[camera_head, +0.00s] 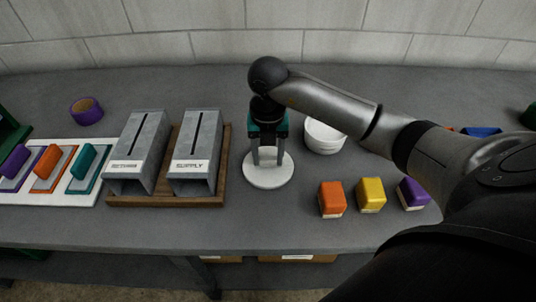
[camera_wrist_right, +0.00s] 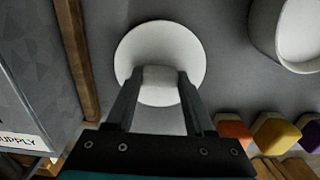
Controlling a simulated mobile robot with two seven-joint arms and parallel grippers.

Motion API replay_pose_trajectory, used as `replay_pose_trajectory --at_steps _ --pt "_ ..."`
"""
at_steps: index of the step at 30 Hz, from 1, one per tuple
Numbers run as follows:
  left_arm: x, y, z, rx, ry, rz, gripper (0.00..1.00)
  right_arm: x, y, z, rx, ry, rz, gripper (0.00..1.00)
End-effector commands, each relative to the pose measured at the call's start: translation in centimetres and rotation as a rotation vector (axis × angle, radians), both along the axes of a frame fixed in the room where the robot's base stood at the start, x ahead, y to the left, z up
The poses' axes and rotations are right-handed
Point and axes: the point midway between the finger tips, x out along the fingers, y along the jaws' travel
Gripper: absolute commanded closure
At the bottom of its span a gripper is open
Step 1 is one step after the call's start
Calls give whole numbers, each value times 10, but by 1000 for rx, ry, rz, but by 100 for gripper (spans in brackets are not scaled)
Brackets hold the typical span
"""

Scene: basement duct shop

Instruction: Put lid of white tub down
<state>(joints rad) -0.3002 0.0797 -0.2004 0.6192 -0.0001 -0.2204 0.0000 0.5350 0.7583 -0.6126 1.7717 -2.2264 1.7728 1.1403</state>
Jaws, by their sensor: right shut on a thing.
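The lid (camera_head: 268,179) is a round white disc with a block-like handle, just right of the wooden board in the head view. It also shows in the right wrist view (camera_wrist_right: 190,48). My right gripper (camera_head: 267,158) points down and is shut on the lid's handle; in the right wrist view its fingers (camera_wrist_right: 158,82) flank it. The lid is level and at or very near the table top; I cannot tell whether it touches. The white tub (camera_head: 325,138) stands uncovered behind and right of the lid, partly behind my arm. My left gripper is not in view.
Two grey metal ducts stand on a wooden board (camera_head: 226,160) to the left. Further left are a white tray (camera_head: 60,199) of coloured-handled tools and a purple tape roll (camera_head: 86,111). Orange (camera_head: 332,197), yellow (camera_head: 371,193) and purple (camera_head: 412,192) blocks sit to the right. The front table strip is clear.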

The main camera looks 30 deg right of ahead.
Motion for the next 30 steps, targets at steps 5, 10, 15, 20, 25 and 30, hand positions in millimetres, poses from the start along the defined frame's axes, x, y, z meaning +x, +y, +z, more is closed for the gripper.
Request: replay_pose_trajectory --at_steps 5,10,15,20,25,30 --pt "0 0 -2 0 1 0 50 0 0 -3 0 0 0 42" --pt "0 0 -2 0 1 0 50 0 0 -3 0 0 0 23" --pt "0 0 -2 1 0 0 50 0 0 -3 0 0 0 16" --pt "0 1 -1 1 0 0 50 0 0 -1 0 0 0 16" --pt "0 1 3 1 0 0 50 1 0 17 1 -4 1 16" --pt "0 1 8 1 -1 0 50 1 0 54 0 -6 1 16"
